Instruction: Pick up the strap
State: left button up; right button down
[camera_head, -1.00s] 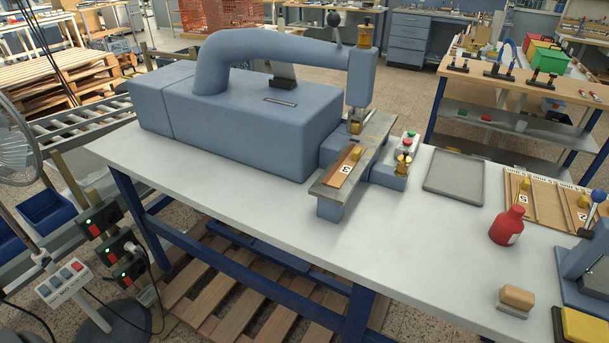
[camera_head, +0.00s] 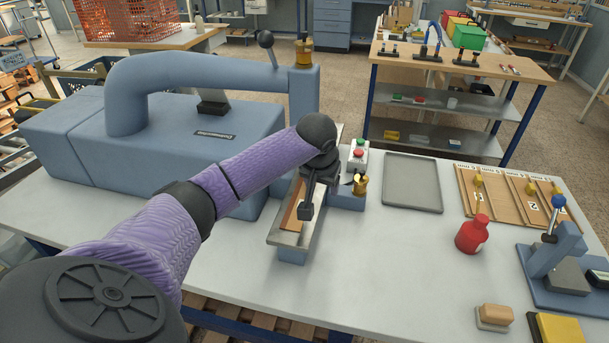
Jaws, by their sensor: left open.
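A brown strap (camera_head: 290,218) lies lengthwise on the narrow metal bed (camera_head: 286,238) of the blue-grey press (camera_head: 190,135). My left arm reaches across in front of the press, and its gripper (camera_head: 305,212) points down over the strap and bed. The left gripper is open; its dark jaws are small here, and I cannot tell whether they touch the strap or stand around it. The wrist and gripper hide the strap's far part and its white label. My right gripper is out of view.
A red bottle (camera_head: 472,234), a wooden block on a pad (camera_head: 495,316) and a blue hand-lever tool (camera_head: 557,262) stand at the right. A grey tray (camera_head: 412,183) and a wooden board with slats (camera_head: 515,191) lie behind. The tabletop right of the bed is clear.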

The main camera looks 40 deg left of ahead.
aim_at(302, 193)
pick_arm(q)
jog(key=a+r+n, duration=0.2)
jog(key=a+r, duration=0.1)
jog(key=a, duration=0.1)
jog(key=b+x, duration=0.1)
jog(key=x, duration=0.2)
jog(key=b+x, duration=0.1)
jog(key=x, duration=0.2)
jog(key=b+x, duration=0.1)
jog(key=x, duration=0.2)
jog(key=shift+w+a+r, duration=0.15)
jog(key=shift+w+a, duration=0.2)
jog(key=shift+w, duration=0.05)
jog(key=shift+r, duration=0.1)
grip_shut()
